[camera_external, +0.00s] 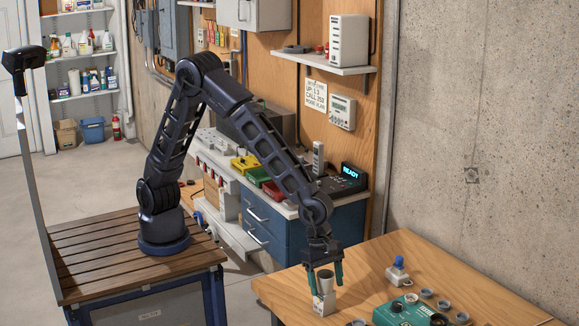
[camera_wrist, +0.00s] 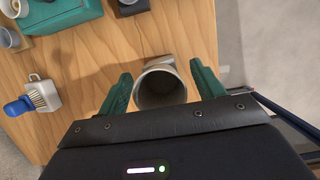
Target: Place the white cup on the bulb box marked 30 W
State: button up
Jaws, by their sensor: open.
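A white cup (camera_external: 326,276), shaded grey, is upright between the fingers of my gripper (camera_external: 326,274) and appears to rest on a small white box (camera_external: 322,304) at the table's left part. The box's marking is too small to read. In the wrist view I look into the dark mouth of the cup (camera_wrist: 161,88). My gripper's green fingers (camera_wrist: 160,90) stand open on both sides of it, with a visible gap at the left finger. A pale edge of the box (camera_wrist: 159,61) shows just beyond the cup.
A teal device (camera_external: 392,314) with several small grey round pieces (camera_external: 426,293) is on the wooden table (camera_external: 375,255). Bare wood lies between.

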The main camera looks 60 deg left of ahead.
jog(key=v, duration=1.2)
jog(key=w+a+r+m+t, duration=0.1)
jog(key=w+a+r+m, duration=0.25)
jog(key=a, duration=0.75)
jog(key=w+a+r+m, duration=0.2)
jog(key=w+a+r, duration=0.3)
jog(key=a, duration=0.6)
jog(key=w+a+r+m+t, duration=0.15)
jog(key=w+a+r, duration=0.3)
jog(key=a, duration=0.65)
jog(key=s+a+m+y, duration=0.1)
jog(key=s+a+m, duration=0.2)
jog(key=a, duration=0.7)
jog(key=s+a+m+t+y, duration=0.1)
jog(key=s+a+m, duration=0.3)
jog(key=a, duration=0.6)
jog(key=s+a+f+m+t+y, duration=0.1)
jog(key=s+a+m, duration=0.3)
jog(key=s+a, duration=0.3)
jog(key=a, duration=0.4)
jog(key=shift+s, duration=0.3)
jog(key=shift+a+f, duration=0.1)
